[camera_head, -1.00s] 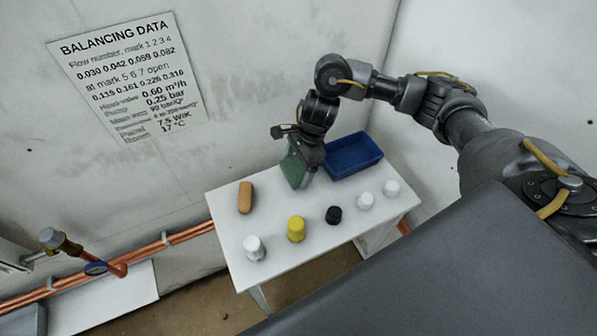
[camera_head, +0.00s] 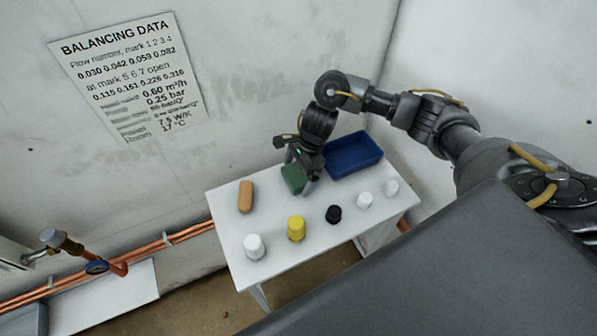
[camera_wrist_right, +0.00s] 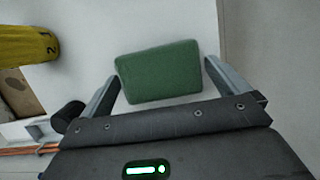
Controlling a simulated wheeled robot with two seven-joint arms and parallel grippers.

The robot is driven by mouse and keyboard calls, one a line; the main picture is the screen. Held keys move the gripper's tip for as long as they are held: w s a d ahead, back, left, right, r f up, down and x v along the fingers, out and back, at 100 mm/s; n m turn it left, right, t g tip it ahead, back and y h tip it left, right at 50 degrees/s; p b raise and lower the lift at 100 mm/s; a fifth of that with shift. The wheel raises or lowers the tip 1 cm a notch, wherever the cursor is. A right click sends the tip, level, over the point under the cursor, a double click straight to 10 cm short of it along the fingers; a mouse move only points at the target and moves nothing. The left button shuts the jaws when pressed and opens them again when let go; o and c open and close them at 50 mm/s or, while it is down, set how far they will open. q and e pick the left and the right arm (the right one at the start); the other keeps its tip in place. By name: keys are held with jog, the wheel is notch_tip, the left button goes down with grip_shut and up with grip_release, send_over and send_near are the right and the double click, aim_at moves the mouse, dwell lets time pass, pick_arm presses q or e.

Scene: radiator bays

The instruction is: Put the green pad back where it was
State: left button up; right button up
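The green pad (camera_head: 293,179) is at the back of the white table (camera_head: 238,215), between the orange block and the blue tray. It seems to lie flat on the table top. My right gripper (camera_head: 303,176) is over it, pointing down. In the right wrist view the pad (camera_wrist_right: 160,72) lies between the two fingertips (camera_wrist_right: 162,72), with a narrow gap at the right finger and hardly any at the left tip. The fingers look spread. My left gripper is not in view.
An orange block (camera_head: 245,197) stands left of the pad, a blue tray (camera_head: 353,165) right of it. Along the front are a white cap (camera_head: 254,247), a yellow cap (camera_head: 296,229), a black cap (camera_head: 333,215) and two white caps (camera_head: 365,200). A wall is close behind.

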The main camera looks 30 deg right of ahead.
jog(key=shift+r, duration=0.1)
jog(key=shift+r+p, duration=0.4)
jog(key=shift+p, duration=0.1)
jog(key=p+v, duration=0.6)
jog(key=v, duration=0.5)
jog(key=shift+p, duration=0.4)
jog(key=shift+d+r, duration=0.15)
